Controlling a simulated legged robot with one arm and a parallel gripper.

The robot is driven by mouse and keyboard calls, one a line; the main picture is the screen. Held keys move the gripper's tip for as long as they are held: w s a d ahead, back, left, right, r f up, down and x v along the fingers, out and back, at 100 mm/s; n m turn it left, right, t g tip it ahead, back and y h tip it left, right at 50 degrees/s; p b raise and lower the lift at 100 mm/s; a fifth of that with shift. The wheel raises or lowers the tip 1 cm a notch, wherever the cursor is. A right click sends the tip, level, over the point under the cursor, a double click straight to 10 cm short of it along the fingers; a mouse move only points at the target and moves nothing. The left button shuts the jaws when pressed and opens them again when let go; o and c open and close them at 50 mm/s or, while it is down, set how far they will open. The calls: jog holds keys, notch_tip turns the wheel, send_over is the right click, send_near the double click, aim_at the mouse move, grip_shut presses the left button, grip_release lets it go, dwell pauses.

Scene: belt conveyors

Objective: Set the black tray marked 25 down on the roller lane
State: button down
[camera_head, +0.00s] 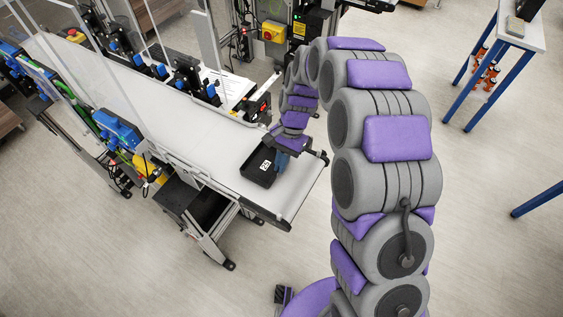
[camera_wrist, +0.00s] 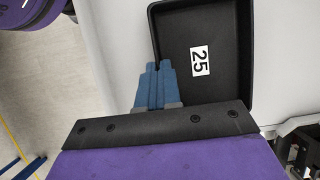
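The black tray marked 25 (camera_head: 257,176) is at the near right end of a white flat conveyor belt (camera_head: 190,135). In the wrist view the tray (camera_wrist: 222,88) fills the upper middle and right, with its white 25 label facing up and its inside empty. My gripper (camera_head: 282,157) is at the tray's right side in the head view. I make out no rollers in either view.
Blue and black sensor units (camera_head: 118,130) and clear panels line the belt's sides. A yellow box with a red button (camera_head: 273,32) is behind. A blue-legged table (camera_head: 520,32) stands at the upper right. The floor right of my arm is mostly open.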

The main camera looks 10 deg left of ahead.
jog(key=shift+a, duration=0.1)
jog(key=c, duration=1.8)
grip_release()
jog(key=shift+f, duration=0.1)
jog(key=o, duration=0.5)
jog(key=shift+c, duration=0.2)
jog(key=p+v, duration=0.1)
jog(key=v, duration=1.1)
